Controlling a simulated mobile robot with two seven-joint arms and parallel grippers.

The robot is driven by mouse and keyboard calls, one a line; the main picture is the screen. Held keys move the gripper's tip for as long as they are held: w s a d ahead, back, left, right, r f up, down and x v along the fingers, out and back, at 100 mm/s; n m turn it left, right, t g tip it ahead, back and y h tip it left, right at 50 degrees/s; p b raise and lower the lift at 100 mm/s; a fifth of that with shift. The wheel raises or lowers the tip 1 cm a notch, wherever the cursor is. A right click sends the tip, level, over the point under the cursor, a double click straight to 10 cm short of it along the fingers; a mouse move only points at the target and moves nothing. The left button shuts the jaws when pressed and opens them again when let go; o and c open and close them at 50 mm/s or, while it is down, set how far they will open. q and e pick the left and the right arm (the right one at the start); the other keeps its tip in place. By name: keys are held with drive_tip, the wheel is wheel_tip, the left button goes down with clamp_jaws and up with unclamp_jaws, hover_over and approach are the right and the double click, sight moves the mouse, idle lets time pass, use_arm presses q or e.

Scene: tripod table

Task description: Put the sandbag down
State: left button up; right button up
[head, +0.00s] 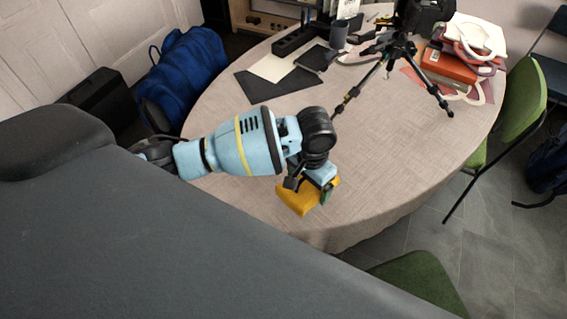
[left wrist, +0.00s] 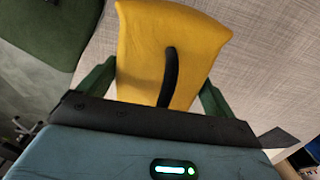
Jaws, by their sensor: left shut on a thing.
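The yellow sandbag (head: 296,198) shows below my left gripper (head: 324,188), over the near part of the round table (head: 225,195) in the head view. In the left wrist view the sandbag (left wrist: 190,48) has a black strap across it. The green fingers of my left gripper (left wrist: 158,90) are on either side of it, shut on it. I cannot tell whether the sandbag touches the tabletop. Part of it is hidden by the gripper in the head view. My right gripper is not in view.
A black tripod (head: 398,50) stands at the back of the table. Green chairs (head: 522,100) stand around. The table's middle is clear.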

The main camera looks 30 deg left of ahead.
use_arm(q)
hover_over(283, 171)
drive_tip(key=d, duration=0.1)
drive_tip(key=shift+s+d+f, duration=0.1)
drive_tip(key=shift+s+f, duration=0.05)
drive_tip(key=shift+f, duration=0.2)
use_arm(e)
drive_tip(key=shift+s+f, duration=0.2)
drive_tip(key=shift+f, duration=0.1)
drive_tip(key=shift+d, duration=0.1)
use_arm(q)
drive_tip(key=shift+a, duration=0.3)
drive_tip(key=f, duration=0.2)
drive_tip(key=f+b, duration=0.1)
drive_tip(key=shift+w+a, duration=0.25)
drive_tip(key=shift+a, duration=0.05)
drive_tip(key=shift+f, duration=0.3)
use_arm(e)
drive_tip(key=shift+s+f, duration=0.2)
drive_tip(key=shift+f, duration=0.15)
use_arm(q)
drive_tip(key=shift+f, duration=0.2)
drive_tip(key=o, duration=1.3)
